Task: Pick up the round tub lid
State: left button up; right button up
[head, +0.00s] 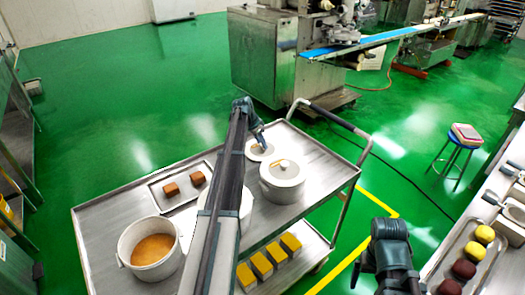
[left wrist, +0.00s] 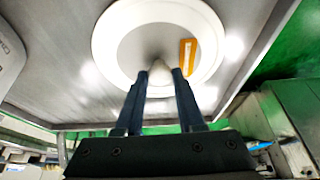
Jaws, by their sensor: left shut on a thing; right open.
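My left gripper (head: 262,147) is over the lid. In the left wrist view its two fingers (left wrist: 160,74) are closed on the lid's small central knob. I cannot tell whether the lid is clear of the cart top. My right gripper (head: 388,284) is at the bottom right, away from the cart, and its fingertips are hard to make out.
An open tub of orange filling (head: 152,250) and a tray with brown blocks (head: 164,200) are at the left. Yellow blocks (head: 262,264) lie on the lower shelf. The cart handle (head: 345,122) rises at the right.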

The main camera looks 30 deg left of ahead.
pick_arm(q)
grip_shut()
jog(key=shift+r, duration=0.1)
pick_arm(e)
jog(key=shift+r, duration=0.1)
pick_arm(q)
notch_tip(320, 180, up, 10)
jog(key=p, duration=1)
pick_arm(e)
notch_tip(320, 180, up, 10)
jog(key=shift+c, duration=0.2)
